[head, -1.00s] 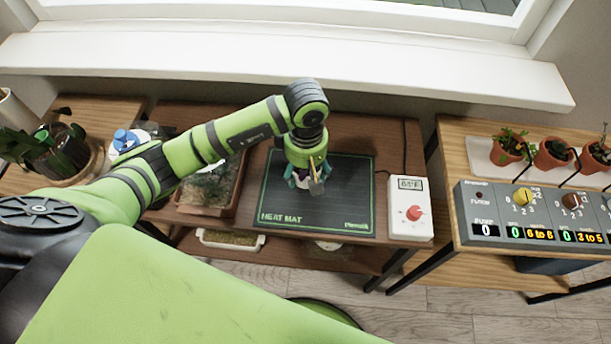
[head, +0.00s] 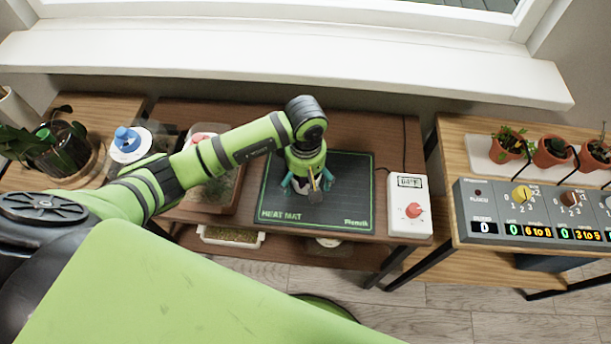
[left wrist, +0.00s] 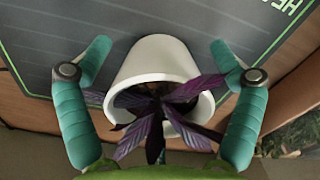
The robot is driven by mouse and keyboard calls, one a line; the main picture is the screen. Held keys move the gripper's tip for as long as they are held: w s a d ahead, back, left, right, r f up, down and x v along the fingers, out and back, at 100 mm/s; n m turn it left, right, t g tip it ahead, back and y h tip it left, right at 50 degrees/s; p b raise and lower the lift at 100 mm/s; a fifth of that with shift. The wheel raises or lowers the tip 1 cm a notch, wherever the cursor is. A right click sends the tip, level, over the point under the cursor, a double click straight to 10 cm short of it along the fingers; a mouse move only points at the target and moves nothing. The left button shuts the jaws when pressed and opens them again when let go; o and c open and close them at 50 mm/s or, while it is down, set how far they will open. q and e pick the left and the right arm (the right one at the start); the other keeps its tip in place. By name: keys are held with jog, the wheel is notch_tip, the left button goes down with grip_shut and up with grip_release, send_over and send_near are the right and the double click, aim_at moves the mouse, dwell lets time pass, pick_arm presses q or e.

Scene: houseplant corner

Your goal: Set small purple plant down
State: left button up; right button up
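The small purple plant (left wrist: 150,125) has long purple leaves and sits in a white pot (left wrist: 157,60). In the left wrist view the pot appears to stand on the dark heat mat (head: 345,195), near its front edge. My left gripper (head: 307,185) is over the mat, with its teal fingers on either side of the pot. The fingers are spread, and narrow gaps show between the fingertips and the pot. In the head view the gripper hides most of the plant. My right gripper is in neither view.
A white thermostat (head: 410,208) with a red knob stands right of the mat. A planter box (head: 215,190) is left of it, partly under my arm. A grey control box (head: 535,212) and small terracotta pots (head: 553,152) are on the right table. The mat's right side is clear.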

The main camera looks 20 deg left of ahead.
pick_arm(q)
jog(key=shift+r+p, duration=0.3)
notch_tip(320, 180, up, 10)
jog(key=shift+w+r+b, duration=0.1)
jog(key=shift+r+b, duration=0.1)
jog(key=shift+b, duration=0.9)
jog(key=shift+r, duration=0.65)
